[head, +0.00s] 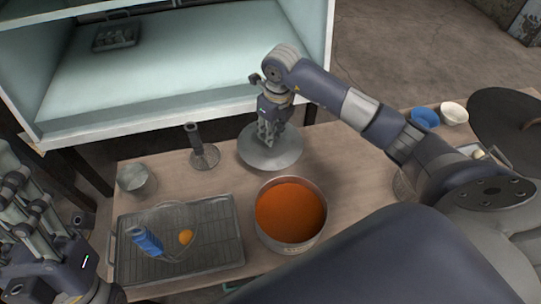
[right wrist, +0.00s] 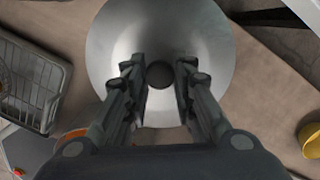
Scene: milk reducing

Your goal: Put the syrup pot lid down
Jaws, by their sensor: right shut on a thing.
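The syrup pot lid (head: 284,156) is a round grey metal disc behind the pot, over the back part of the table. My right gripper (head: 267,139) points down and is shut on the lid's dark knob. In the right wrist view the lid (right wrist: 160,28) lies level beneath the fingers (right wrist: 160,80), with the knob between them. I cannot tell whether the lid touches the table. The syrup pot (head: 317,238) stands uncovered in front of the lid, full of orange liquid. My left gripper (head: 38,215) is at the left edge, away from the lid; its fingertips are unclear.
A wire rack tray (head: 222,205) with a clear jug, a blue-handled tool and a yolk-like item is left of the pot. A metal cup (head: 136,178) and a dark upright stand (head: 203,155) are behind it. Small bowls (head: 452,113) and a dark pan (head: 505,115) are at right.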

